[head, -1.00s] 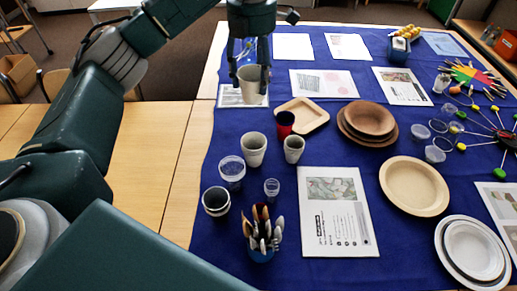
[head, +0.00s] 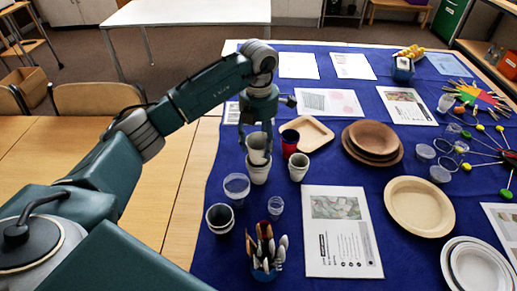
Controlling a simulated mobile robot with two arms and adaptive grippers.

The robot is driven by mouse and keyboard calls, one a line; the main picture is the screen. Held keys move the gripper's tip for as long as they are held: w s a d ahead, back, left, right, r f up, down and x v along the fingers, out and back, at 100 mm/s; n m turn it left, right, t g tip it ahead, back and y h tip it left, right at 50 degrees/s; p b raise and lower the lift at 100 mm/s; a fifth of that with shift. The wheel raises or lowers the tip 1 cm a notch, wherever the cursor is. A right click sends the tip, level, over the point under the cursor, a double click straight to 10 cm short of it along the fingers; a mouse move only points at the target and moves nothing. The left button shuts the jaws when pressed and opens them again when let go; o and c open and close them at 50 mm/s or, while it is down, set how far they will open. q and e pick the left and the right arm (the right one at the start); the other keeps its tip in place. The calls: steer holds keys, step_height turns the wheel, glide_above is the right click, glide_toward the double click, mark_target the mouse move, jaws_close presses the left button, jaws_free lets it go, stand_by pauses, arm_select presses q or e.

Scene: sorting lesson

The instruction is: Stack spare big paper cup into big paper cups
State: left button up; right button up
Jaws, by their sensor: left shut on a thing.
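My left gripper (head: 256,145) points down, shut on a pale paper cup, the spare big paper cup (head: 257,157). The held cup is upright at the mouth of the standing big paper cups (head: 259,176) on the blue cloth. Its lower part appears to be inside them; how deep it sits I cannot tell. The gripper's fingers partly cover the held cup. My right gripper is not in view.
A red cup (head: 289,146) and a smaller pale cup (head: 299,169) stand close on the right. A clear cup (head: 236,187) stands close at front left. A cutlery holder (head: 264,273) is nearer. The blue cloth (head: 329,171) is bare between cups and plates.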

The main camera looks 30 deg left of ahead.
arm_select(q)
step_height(320, 180, down, 3)
steer(key=shift+f, duration=0.1)
steer(key=shift+f+b, duration=0.3)
steer(key=shift+f, duration=0.25)
steer(key=o, duration=0.5)
steer(key=shift+s, duration=0.1)
steer(key=shift+o, duration=1.2)
